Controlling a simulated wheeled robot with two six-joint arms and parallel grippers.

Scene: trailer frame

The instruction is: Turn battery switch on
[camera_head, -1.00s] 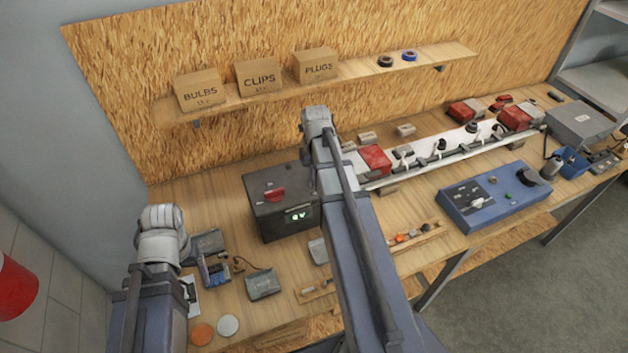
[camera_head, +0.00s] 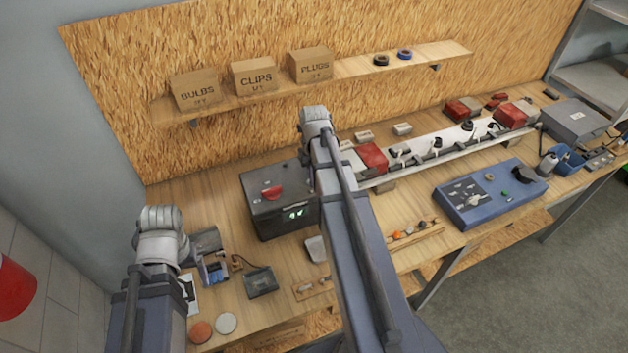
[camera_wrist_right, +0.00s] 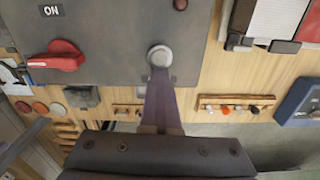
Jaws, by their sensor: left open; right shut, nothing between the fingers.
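The dark grey battery box (camera_head: 285,218) stands on the bench left of centre in the head view. In the right wrist view the red switch (camera_wrist_right: 56,58) lies at upper left, below an ON label (camera_wrist_right: 50,10). My right gripper (camera_wrist_right: 160,75) is shut and empty, right of the switch and apart from it, by a round pale fitting (camera_wrist_right: 160,55); contact is unclear. My left gripper (camera_head: 214,268) is open, low over the bench's left end.
A blue control panel (camera_head: 490,193) stands on the bench's right part. A white light bar (camera_head: 440,155) lies behind it. Boxes stand on the shelf (camera_head: 345,72). Orange and white discs (camera_head: 213,328) lie at the front left. My right arm crosses in front of the battery box's right side.

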